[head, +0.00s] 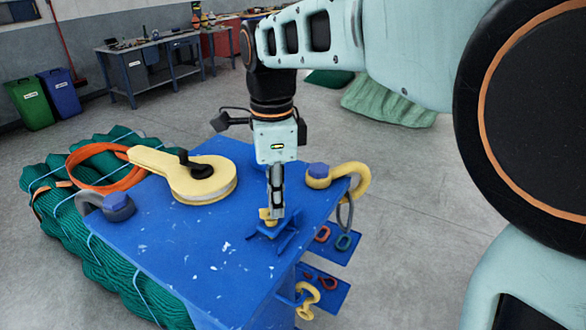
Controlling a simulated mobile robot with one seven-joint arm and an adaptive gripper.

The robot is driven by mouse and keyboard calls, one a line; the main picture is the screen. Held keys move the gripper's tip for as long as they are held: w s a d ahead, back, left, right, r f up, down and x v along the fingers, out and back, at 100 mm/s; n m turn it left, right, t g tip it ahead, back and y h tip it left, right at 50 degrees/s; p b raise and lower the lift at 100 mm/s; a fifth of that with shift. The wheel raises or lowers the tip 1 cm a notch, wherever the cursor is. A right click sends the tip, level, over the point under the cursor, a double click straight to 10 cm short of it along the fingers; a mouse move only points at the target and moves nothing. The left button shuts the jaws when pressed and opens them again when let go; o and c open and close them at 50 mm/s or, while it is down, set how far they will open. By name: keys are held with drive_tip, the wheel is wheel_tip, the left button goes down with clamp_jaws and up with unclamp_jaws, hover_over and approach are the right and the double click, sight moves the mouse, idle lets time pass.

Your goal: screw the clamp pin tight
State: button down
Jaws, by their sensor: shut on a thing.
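My gripper (274,209) points straight down over the front right part of the blue table (190,262). Its fingers are shut on a small yellow piece, which I take to be the clamp pin (265,214). The pin sits at the top of a low blue clamp (272,233) on the tabletop. The fingers hide most of the pin, and its thread cannot be seen. I cannot tell how deep it is in.
Green netting (105,260) lies along the left side. The front tabletop is clear.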

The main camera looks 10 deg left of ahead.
drive_tip(key=m, duration=0.4)
drive_tip(key=shift+s+a+r+m, duration=0.1)
drive_tip(key=shift+r+m, duration=0.15)
drive_tip(key=shift+m, duration=0.05)
drive_tip(key=shift+s+m, duration=0.15)
drive_tip(key=shift+m, duration=1.65)
drive_tip(key=c, duration=2.1)
unclamp_jaws()
drive_tip(key=shift+s+f, duration=0.1)
drive_tip(key=shift+f, duration=0.05)
wheel_tip(320, 180, up, 12)
drive_tip(key=shift+r, duration=0.1)
